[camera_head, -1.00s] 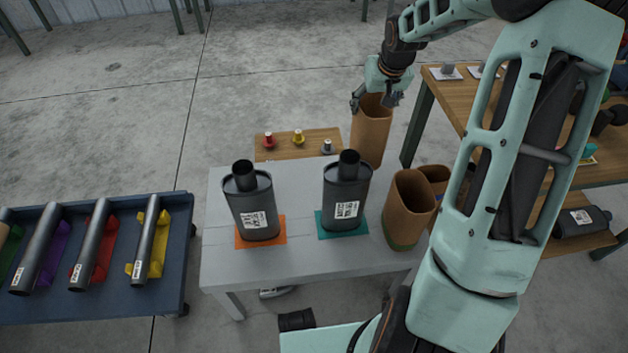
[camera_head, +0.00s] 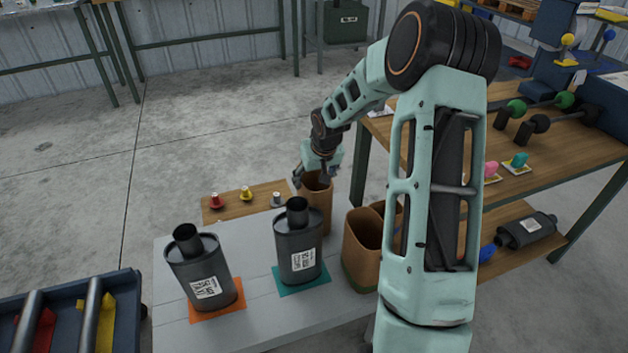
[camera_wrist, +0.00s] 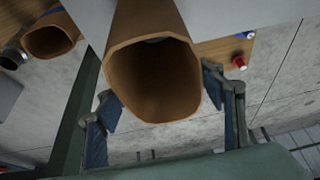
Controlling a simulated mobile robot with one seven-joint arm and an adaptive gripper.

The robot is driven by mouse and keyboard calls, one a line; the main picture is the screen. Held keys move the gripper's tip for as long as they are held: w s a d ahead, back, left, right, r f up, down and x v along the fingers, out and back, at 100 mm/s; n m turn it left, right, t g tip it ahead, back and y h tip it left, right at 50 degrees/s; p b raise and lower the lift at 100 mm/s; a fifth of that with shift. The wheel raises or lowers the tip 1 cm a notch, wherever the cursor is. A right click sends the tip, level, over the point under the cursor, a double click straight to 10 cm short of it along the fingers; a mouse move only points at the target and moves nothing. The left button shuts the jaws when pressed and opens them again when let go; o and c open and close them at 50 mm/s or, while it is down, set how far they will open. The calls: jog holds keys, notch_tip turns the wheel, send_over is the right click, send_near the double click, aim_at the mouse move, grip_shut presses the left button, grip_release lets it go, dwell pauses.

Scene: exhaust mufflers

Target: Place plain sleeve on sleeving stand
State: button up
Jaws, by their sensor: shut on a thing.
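A plain brown sleeve (camera_head: 317,211) stands upright behind the right-hand muffler in the head view, at the far edge of the grey table. My gripper (camera_head: 317,178) is at its top rim and shut on it. In the wrist view the sleeve's open end (camera_wrist: 152,72) fills the upper middle, with my gripper's fingers (camera_wrist: 165,105) on either side. Its lower end is partly hidden behind the muffler, so I cannot tell whether it rests on anything. Another brown sleeve (camera_head: 362,245) stands on the table's right side. I cannot tell which surface is the sleeving stand.
Grey mufflers stand on an orange mat (camera_head: 222,314) and a teal mat (camera_head: 294,284) on the grey table (camera_head: 255,325). A low wooden board (camera_head: 228,209) behind holds red, yellow and grey pegs. A wooden workbench (camera_head: 520,165) is at right. A blue tube rack (camera_head: 125,290) is at left.

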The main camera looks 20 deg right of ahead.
jog(key=shift+f, duration=0.2)
jog(key=o, duration=1.1)
jog(key=shift+r, duration=0.15)
jog(key=p+v, duration=0.4)
jog(key=v, duration=0.8)
jog(key=shift+r, duration=0.1)
